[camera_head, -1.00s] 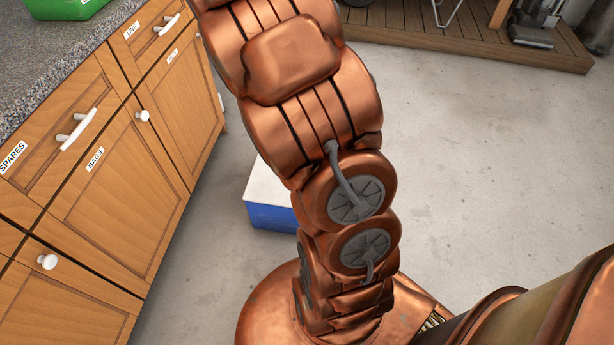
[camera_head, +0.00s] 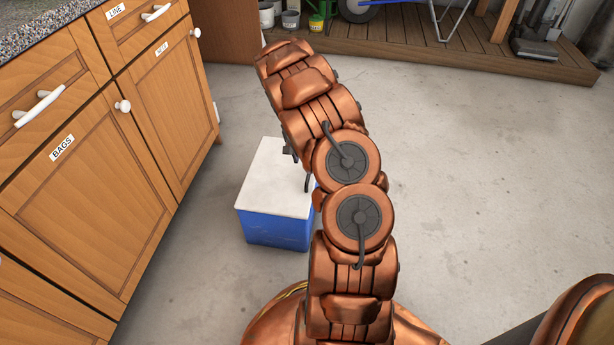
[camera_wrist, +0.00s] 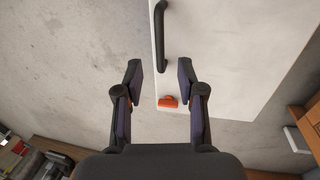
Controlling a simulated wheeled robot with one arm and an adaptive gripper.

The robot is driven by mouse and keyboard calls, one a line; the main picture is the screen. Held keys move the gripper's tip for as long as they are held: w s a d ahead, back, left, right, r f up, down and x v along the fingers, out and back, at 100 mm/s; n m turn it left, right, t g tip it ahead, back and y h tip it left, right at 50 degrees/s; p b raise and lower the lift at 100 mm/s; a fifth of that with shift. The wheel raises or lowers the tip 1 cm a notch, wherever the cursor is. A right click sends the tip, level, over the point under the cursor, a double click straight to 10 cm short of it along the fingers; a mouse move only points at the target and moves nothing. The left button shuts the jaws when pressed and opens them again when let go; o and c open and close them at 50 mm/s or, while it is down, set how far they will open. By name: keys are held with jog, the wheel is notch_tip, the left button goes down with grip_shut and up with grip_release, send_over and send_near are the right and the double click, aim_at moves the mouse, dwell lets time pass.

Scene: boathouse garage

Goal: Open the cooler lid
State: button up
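The cooler (camera_head: 277,229) is a blue box with a white lid (camera_head: 268,178), standing on the floor beside the cabinets. The lid is shut. My arm hides part of the cooler's right side in the head view. In the wrist view the white lid (camera_wrist: 225,60) fills the upper right, with a dark bar handle (camera_wrist: 160,37) along its left edge and a small orange latch (camera_wrist: 168,101) below the handle. My gripper (camera_wrist: 159,80) is open and empty, its fingers spread to either side of the latch in the picture. I cannot tell its height above the lid.
Wooden cabinets (camera_head: 85,185) with white knobs line the left side, close to the cooler. A wooden deck (camera_head: 450,50) with paint cans (camera_head: 291,20) and a wheeled item is at the back. The concrete floor (camera_head: 480,190) on the right is clear.

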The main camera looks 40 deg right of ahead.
jog(key=f, duration=0.2)
jog(key=s+f+b, duration=0.1)
jog(key=f, duration=0.2)
jog(key=d+f+b, duration=0.1)
jog(key=f, duration=0.1)
jog(key=shift+s+f, duration=0.15)
jog(key=shift+f, duration=0.1)
grip_shut()
jog(key=shift+a, duration=0.1)
dwell(0.4)
